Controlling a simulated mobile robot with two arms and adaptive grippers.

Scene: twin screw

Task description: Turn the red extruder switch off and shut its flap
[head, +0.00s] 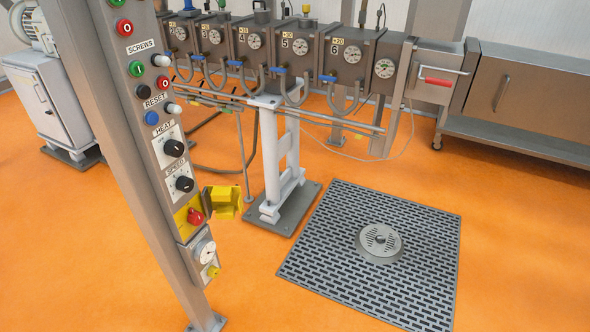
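The red extruder switch (195,216) is a red rotary knob on a yellow plate low on the grey control post. Its yellow flap (224,200) stands open, swung out to the right of the plate. The knob's exact turn position is too small to tell. Neither of my grippers shows in the head view.
The control post (118,140) carries buttons, a heat knob (172,144), a speed knob (184,184) and a gauge (204,251) below the switch. Behind it runs the extruder barrel (290,45). A floor grate (330,250) lies right on the open orange floor.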

